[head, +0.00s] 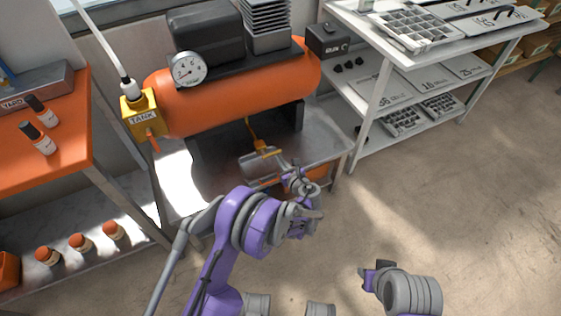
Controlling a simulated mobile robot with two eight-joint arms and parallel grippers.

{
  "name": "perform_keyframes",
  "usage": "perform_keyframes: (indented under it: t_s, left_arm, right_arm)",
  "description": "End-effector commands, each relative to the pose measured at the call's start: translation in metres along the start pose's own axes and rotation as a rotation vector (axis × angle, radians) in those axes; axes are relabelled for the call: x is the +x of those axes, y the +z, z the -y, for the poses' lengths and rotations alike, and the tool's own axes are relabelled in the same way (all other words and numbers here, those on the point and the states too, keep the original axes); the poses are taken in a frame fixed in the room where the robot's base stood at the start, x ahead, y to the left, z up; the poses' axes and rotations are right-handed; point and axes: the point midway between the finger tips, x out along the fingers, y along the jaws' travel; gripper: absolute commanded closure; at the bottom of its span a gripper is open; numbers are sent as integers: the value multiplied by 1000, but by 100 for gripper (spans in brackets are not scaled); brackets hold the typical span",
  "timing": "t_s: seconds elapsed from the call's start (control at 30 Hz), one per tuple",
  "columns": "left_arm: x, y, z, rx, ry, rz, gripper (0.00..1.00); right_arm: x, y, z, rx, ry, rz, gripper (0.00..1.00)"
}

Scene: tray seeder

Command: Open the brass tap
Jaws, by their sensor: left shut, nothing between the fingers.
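The brass tap (257,143) hangs below the orange air tank (235,88); its yellow stem and a short yellow handle show above a grey metal can (260,167). My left gripper (299,182) is shut and empty. It appears in front and to the right of the tap and the can, apart from the tap in the picture. My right gripper (368,274) is low over the floor, far from the tap; its fingers are too small and turned to read. The lower part of the tap is hard to make out.
A yellow block (140,117) labelled TANK with an orange lever (152,141) stands left of the tank. An orange bench (60,165) is at left, a white shelf (375,55) at right. The floor (440,200) at right is clear.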

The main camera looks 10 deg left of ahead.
Motion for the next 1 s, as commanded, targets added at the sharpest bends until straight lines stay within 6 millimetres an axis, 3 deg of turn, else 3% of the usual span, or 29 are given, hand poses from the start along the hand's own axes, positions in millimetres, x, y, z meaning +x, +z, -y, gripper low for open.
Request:
perform_keyframes:
  t_s: [1.0]
  left_arm:
    - [-3,9,0,-195,-68,0,100]
  right_arm:
    - [3,1,0,0,0,1,67]
